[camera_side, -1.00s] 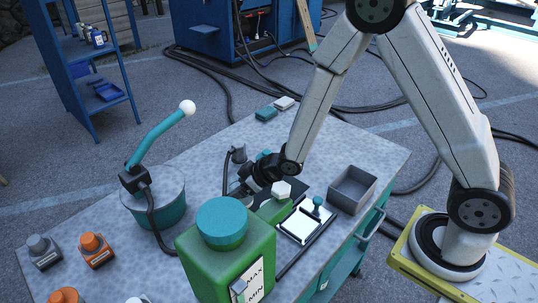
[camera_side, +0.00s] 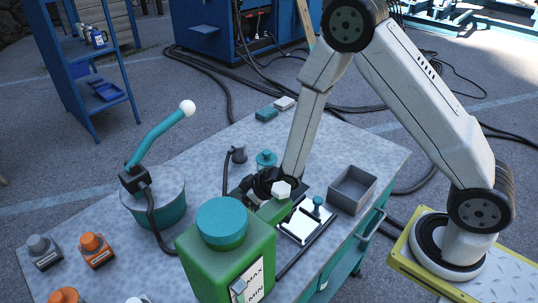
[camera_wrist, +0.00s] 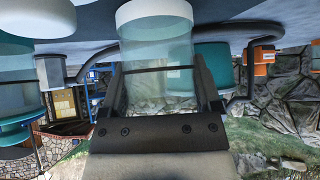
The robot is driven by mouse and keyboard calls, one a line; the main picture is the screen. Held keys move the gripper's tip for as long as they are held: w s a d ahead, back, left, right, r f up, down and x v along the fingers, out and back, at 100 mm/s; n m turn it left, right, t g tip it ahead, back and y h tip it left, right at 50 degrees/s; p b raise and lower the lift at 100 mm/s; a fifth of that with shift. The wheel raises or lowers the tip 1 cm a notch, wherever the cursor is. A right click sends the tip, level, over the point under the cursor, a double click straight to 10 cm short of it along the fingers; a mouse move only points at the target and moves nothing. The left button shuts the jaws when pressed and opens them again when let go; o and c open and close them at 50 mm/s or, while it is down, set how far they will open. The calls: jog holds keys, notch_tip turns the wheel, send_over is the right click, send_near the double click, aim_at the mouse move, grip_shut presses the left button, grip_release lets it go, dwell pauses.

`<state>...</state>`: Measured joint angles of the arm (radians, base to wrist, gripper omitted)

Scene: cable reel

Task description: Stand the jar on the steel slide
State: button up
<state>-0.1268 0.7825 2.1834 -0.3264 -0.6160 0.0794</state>
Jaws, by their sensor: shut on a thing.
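The jar (camera_wrist: 157,62) is a clear, teal-tinted cylinder with a white end (camera_wrist: 153,13), seen in the wrist view. My gripper (camera_wrist: 161,85) is shut on it, with one dark finger on each side. In the side view my gripper (camera_side: 262,184) is low over the bench, behind the green jug, and the jar cannot be made out there. A pale plate in a dark frame with a teal knob (camera_side: 317,206), likely the steel slide (camera_side: 296,228), lies just right of the jug. My gripper is to its upper left.
The green jug (camera_side: 225,262) with a teal cap and white-capped spout (camera_side: 281,189) stands close in front of my gripper. A grey open box (camera_side: 352,189) is to the right. A teal-topped item (camera_side: 266,160) stands behind. A teal pot (camera_side: 158,205) is left.

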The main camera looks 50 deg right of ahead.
jog(key=shift+f, duration=0.1)
jog(key=o, duration=1.2)
jog(key=shift+s+d+r, duration=0.1)
jog(key=shift+s+r, duration=0.1)
jog(key=shift+r, duration=0.25)
jog(key=shift+v, duration=5.65)
jog(key=shift+d, duration=0.1)
